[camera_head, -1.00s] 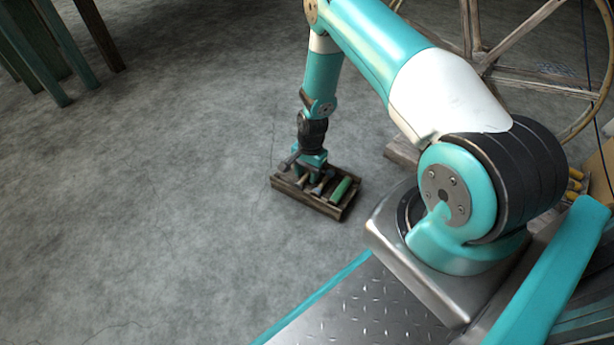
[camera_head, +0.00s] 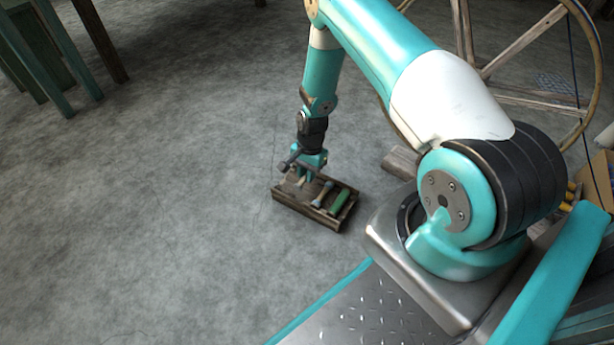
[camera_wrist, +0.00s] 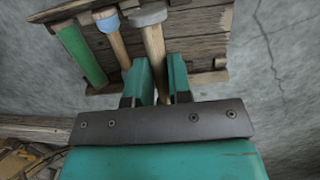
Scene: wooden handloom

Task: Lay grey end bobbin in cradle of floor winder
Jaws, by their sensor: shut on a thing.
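The grey end bobbin (camera_wrist: 150,38) has a pale wooden shank and a grey knob. It stands out between the two fingers of my gripper (camera_wrist: 160,78) in the wrist view. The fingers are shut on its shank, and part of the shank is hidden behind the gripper. In the head view my gripper (camera_head: 308,170) points down over the left part of a wooden tray (camera_head: 305,212), and the grey end bobbin (camera_head: 288,162) shows at its left. I cannot tell a cradle or the floor winder for certain.
The tray also holds a blue-ended bobbin (camera_wrist: 110,28) and a green bobbin (camera_wrist: 80,55). A large spoked wheel (camera_head: 520,42) and a wooden beam (camera_head: 400,162) stand right of the tray. Table legs (camera_head: 55,65) are at far left. The floor between is clear.

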